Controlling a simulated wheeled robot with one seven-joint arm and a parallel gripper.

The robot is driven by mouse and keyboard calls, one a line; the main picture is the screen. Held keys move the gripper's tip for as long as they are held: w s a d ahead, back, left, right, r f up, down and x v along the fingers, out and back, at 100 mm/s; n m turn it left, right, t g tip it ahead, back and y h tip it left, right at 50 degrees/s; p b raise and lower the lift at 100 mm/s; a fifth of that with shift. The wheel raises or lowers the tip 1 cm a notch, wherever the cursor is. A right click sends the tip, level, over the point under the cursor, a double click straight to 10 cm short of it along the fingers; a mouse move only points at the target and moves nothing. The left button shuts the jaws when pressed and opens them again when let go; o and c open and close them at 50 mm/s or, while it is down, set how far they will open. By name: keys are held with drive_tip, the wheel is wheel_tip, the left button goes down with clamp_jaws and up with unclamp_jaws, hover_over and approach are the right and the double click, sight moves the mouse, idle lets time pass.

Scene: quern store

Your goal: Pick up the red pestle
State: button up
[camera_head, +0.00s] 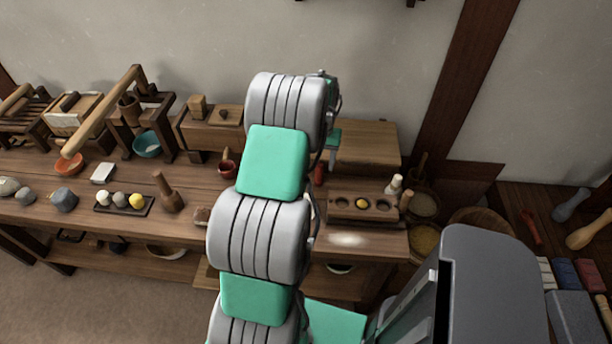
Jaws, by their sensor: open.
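A slim red pestle-shaped thing (531,228) lies on the dark wooden surface at the right, apart from the long table. A small red upright thing (320,174) also shows on the table just right of my arm; it is partly hidden and too small to name. My arm rises through the middle of the view and covers part of the table. My gripper does not show; my arm links may hide it. I cannot see anything held.
The long wooden table (330,240) holds a dark red cup (227,168), a brown pestle (170,193), an orange bowl (69,163), a teal bowl (147,145) and a wooden block with hollows (362,207). A grey-blue pestle (571,204) and a tan one (590,231) lie at the right.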

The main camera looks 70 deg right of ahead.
sight(319, 175)
drive_tip(key=f, duration=0.2)
drive_tip(key=f+p, duration=0.1)
drive_tip(key=f, duration=0.4)
drive_tip(key=shift+w+d+f+p, duration=0.15)
drive_tip(key=shift+d+f+p, duration=0.15)
drive_tip(key=shift+f+p, duration=0.1)
drive_tip(key=shift+c, duration=0.3)
drive_tip(key=shift+r, duration=0.1)
clamp_jaws()
